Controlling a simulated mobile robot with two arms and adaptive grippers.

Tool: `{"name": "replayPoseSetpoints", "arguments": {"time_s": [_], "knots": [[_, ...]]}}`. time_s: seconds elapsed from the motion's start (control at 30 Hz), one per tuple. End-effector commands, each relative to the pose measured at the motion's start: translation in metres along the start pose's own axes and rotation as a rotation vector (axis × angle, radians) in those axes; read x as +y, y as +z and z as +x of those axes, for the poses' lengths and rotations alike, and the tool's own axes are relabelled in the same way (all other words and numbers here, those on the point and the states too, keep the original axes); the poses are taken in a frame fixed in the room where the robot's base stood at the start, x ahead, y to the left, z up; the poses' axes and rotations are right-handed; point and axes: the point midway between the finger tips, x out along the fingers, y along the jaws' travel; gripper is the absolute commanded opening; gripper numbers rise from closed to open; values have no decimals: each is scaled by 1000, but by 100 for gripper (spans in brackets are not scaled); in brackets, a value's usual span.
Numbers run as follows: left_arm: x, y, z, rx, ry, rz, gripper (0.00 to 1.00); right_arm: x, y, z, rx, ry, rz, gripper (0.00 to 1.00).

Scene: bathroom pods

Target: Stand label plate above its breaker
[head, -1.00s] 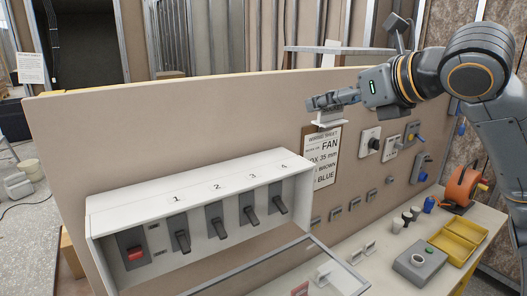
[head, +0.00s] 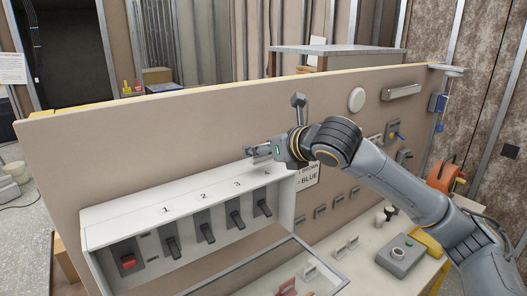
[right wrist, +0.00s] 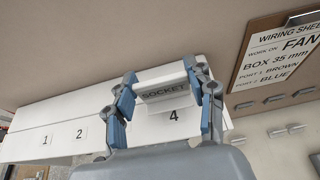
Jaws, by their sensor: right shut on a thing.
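A white label plate reading SOCKET (right wrist: 166,95) is held between the two blue fingers of my right gripper (right wrist: 160,84). In the right wrist view it is just above the printed number 4 (right wrist: 173,114); I cannot tell whether it touches the box top. In the head view my right gripper (head: 258,151) is over the rear right end of the white breaker box (head: 120,217), behind the 4. Black breaker levers hang under the numbers, the fourth lever (head: 264,207) at the right. My left gripper is not in view.
The wiring sheet (right wrist: 290,52) on the panel says FAN. My right forearm covers part of it in the head view. A tilted clear cover (head: 283,268) lies in front of the box. A grey button box (head: 401,256) stands on the bench. The box top left of the gripper is bare.

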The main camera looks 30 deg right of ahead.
Motion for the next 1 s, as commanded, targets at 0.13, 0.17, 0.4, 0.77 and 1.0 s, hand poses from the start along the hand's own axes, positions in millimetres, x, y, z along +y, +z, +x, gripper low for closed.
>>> {"name": "replayPoseSetpoints", "arguments": {"time_s": [0.13,0.17,0.4,0.77,1.0], "knots": [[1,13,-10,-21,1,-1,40,-1,-13,5,1,-1,-1,31],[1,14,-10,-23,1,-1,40,-1,-15,5,1,-1,0,31],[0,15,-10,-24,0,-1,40,-1,-18,7,-3,-1,0,31],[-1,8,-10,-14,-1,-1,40,-1,-21,8,-2,-1,-1,77],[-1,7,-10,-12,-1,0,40,-1,-20,8,-2,-1,0,77]]}}
